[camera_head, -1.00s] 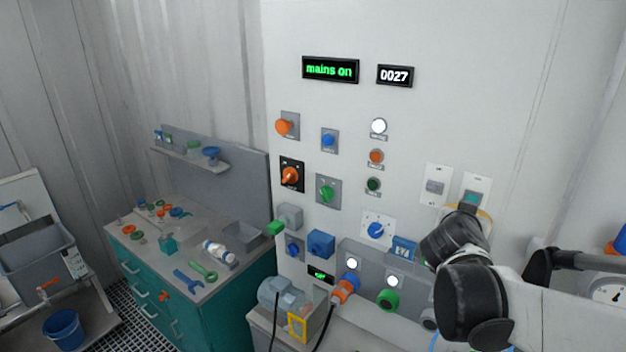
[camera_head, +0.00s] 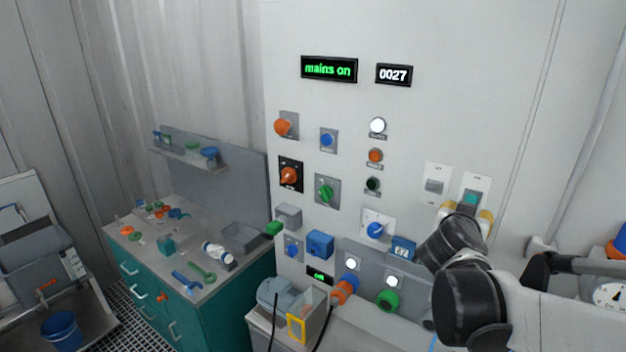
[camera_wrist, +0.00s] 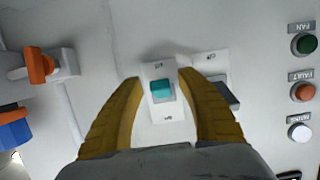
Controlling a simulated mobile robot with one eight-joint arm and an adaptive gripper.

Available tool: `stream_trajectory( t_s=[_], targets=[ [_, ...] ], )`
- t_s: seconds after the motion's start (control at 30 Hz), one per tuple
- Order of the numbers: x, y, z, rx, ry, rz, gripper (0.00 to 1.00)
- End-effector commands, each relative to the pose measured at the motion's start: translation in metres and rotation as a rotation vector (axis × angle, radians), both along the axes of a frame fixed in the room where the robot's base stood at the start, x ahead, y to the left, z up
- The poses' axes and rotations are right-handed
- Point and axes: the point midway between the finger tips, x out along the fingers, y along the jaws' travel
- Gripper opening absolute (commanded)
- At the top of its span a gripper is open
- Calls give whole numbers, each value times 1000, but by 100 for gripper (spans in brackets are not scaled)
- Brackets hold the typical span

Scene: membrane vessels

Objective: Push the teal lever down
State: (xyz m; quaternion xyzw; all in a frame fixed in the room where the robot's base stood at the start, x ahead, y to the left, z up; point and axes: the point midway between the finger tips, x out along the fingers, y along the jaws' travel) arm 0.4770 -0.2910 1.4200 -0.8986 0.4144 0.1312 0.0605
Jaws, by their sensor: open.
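The teal lever (camera_wrist: 162,90) sits on a white plate (camera_wrist: 166,112) on the wall panel. In the wrist view it lies between the two yellow fingers of my gripper (camera_wrist: 160,78), which are apart. In the head view the teal lever (camera_head: 471,198) shows just above my gripper (camera_head: 466,216), which covers the plate's lower part. Whether a finger touches the lever cannot be told.
A grey lever (camera_head: 435,186) on its own white plate is close to the left of the teal one. It also shows in the wrist view (camera_wrist: 226,95). Round lamps and buttons, a blue dial (camera_head: 376,230) and knobs fill the panel further left.

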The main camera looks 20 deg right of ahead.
Motion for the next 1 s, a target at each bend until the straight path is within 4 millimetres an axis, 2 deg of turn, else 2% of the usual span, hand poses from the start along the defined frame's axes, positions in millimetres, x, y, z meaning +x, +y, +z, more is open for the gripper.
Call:
stream_trajectory(
  t_s=[0.17, 0.5, 0.7, 1.0],
  targets=[
    [-9, 12, 4, 0, 0, 3, 45],
    [-48, 58, 22, -1, 1, 4, 45],
    [-66, 79, 30, 1, 1, 3, 45],
    [-74, 87, 34, -1, 0, 0, 45]
  ],
)
